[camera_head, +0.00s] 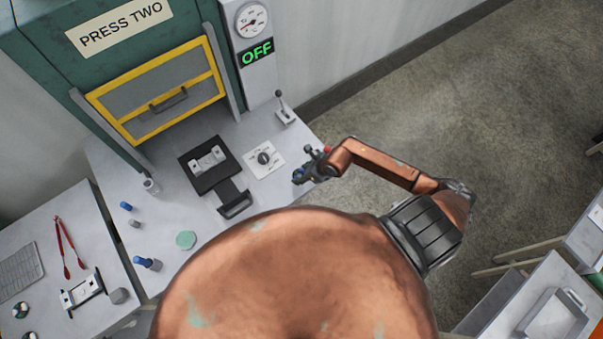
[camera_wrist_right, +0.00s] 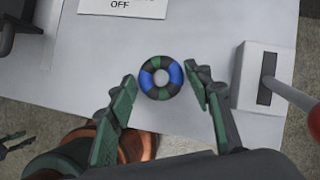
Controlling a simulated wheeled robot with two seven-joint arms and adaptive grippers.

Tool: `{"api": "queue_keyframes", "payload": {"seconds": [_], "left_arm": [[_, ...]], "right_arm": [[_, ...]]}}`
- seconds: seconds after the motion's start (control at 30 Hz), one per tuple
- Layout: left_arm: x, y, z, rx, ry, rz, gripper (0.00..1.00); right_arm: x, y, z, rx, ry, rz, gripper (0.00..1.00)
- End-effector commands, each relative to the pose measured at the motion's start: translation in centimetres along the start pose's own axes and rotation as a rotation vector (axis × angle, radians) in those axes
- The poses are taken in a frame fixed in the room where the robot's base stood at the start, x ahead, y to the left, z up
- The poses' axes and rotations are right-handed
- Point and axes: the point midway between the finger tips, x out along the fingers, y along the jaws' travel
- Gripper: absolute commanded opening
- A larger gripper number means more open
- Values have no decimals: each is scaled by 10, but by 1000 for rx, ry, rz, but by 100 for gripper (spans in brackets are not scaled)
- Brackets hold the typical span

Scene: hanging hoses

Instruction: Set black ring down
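In the right wrist view a ring (camera_wrist_right: 147,80) with black, blue and green segments lies on the grey table top, near the tips of my right gripper (camera_wrist_right: 161,78). The two green fingers stand apart on either side of the ring, with a small gap on each side. In the head view my right gripper (camera_head: 312,167) is small, at the right edge of the press table, and the ring is hard to make out there. No ring that is plainly all black shows.
A lever box (camera_wrist_right: 262,85) stands right of the ring. My copper arm covers the lower middle.

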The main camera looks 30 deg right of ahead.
Motion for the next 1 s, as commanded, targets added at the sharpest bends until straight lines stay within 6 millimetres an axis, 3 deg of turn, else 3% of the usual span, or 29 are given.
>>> {"api": "queue_keyframes", "payload": {"seconds": [0.1, 0.47, 1.0], "left_arm": [[0, 0, 0, 0, 0, 0, 40], [0, 0, 0, 0, 0, 0, 40], [11, 0, 2, 0, -1, 0, 40]], "right_arm": [[0, 0, 0, 0, 0, 0, 56], [-5, -1, 0, 0, 0, -1, 56], [-102, -1, -1, -2, 0, -2, 56]]}}
